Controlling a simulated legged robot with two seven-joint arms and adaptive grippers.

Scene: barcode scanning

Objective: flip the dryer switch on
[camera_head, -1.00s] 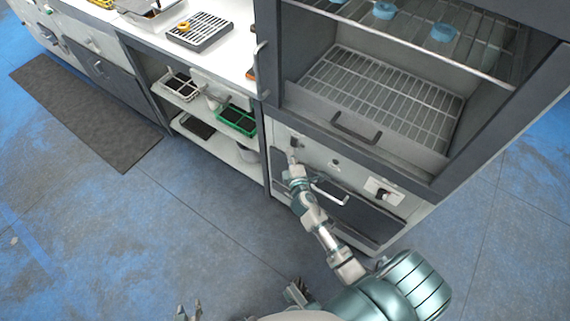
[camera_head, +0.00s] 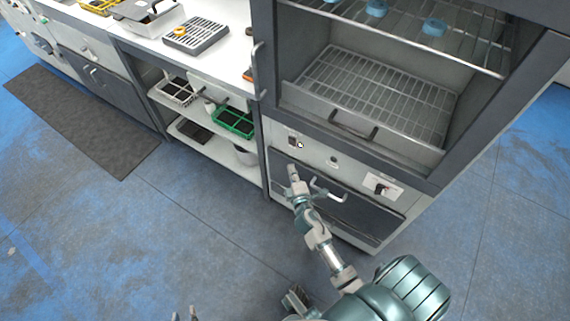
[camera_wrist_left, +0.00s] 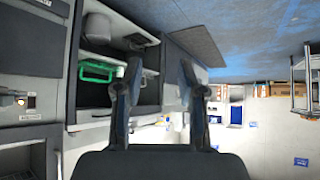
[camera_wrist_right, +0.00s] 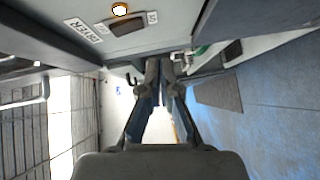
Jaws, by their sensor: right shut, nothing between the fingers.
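The dryer switch (camera_head: 292,141) is a small dark rocker on the front panel below the dryer chamber, with a glowing lamp (camera_head: 300,145) beside it. In the right wrist view the dark switch (camera_wrist_right: 123,25), the lit lamp (camera_wrist_right: 119,9) and a DRYER label (camera_wrist_right: 83,30) show close up. My right gripper (camera_head: 292,168) is shut and empty, a little below the switch and apart from it in the head view. Its fingertips also show together in the right wrist view (camera_wrist_right: 162,62). My left gripper (camera_wrist_left: 160,75) is open and empty, low at the head view's bottom edge (camera_head: 184,314).
The dryer chamber (camera_head: 375,85) holds wire racks and blue items. A drawer handle (camera_head: 328,190) lies close to my right gripper. A shelf with a green rack (camera_head: 233,122) stands left of the dryer. The floor (camera_head: 150,230) in front is clear.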

